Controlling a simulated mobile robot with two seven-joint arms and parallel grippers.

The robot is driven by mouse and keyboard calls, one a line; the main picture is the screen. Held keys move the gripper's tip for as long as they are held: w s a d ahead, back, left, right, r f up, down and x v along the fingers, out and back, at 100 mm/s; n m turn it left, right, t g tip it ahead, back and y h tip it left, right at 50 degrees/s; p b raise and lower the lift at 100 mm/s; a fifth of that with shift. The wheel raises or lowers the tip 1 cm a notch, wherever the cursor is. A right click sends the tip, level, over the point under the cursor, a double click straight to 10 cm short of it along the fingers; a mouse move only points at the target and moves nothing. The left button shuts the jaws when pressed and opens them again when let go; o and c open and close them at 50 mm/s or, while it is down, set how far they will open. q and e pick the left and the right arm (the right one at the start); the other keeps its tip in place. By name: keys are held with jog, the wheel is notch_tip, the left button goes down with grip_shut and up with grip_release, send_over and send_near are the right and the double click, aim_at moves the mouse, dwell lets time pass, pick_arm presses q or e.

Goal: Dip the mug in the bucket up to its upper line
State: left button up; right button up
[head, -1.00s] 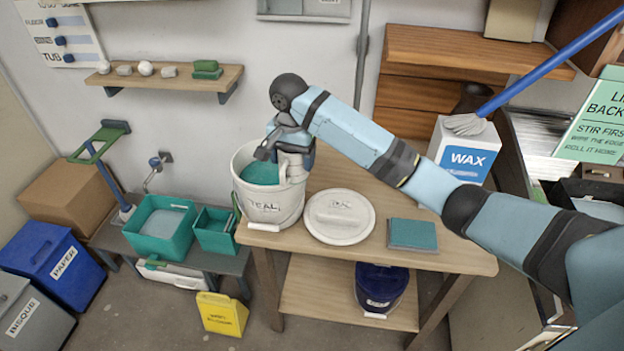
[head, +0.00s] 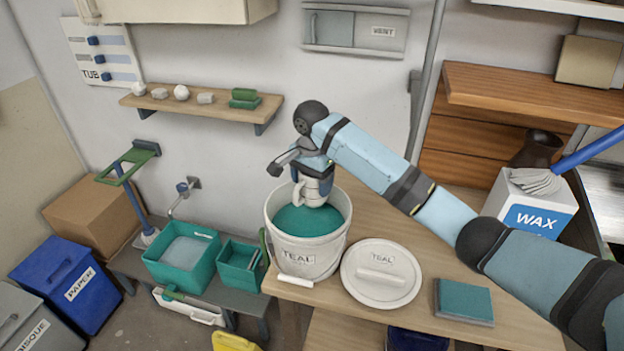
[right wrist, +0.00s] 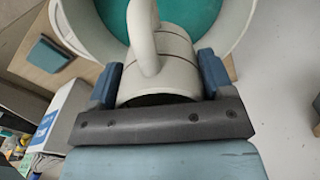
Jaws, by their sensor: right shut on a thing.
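The pale grey mug (head: 316,190) hangs at the rear of the bucket opening, its handle on the left. My right gripper (head: 316,170) is shut on it. In the right wrist view the mug (right wrist: 172,80) sits between the two blue fingers, with two dark lines around its body and its handle toward the camera. The white bucket (head: 303,262), labelled TEAL, stands upright on the bench and holds teal glaze (head: 305,222). The mug's lower end overlaps the glaze in the picture; I cannot tell whether it touches. My left gripper is out of view.
A round white lid (head: 381,285) lies on the wooden bench right of the bucket, with a teal tile (head: 464,301) beyond it. Teal tubs (head: 182,255) stand on a low bench to the left. A WAX box (head: 528,210) stands behind at the right.

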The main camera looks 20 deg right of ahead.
aim_at(311, 201)
jog(key=shift+a+r+p, duration=0.1)
jog(key=shift+r+p, duration=0.2)
jog(key=shift+r, duration=0.1)
jog(key=shift+p, duration=0.6)
jog(key=shift+f+p, duration=0.3)
jog(key=shift+f, duration=3.25)
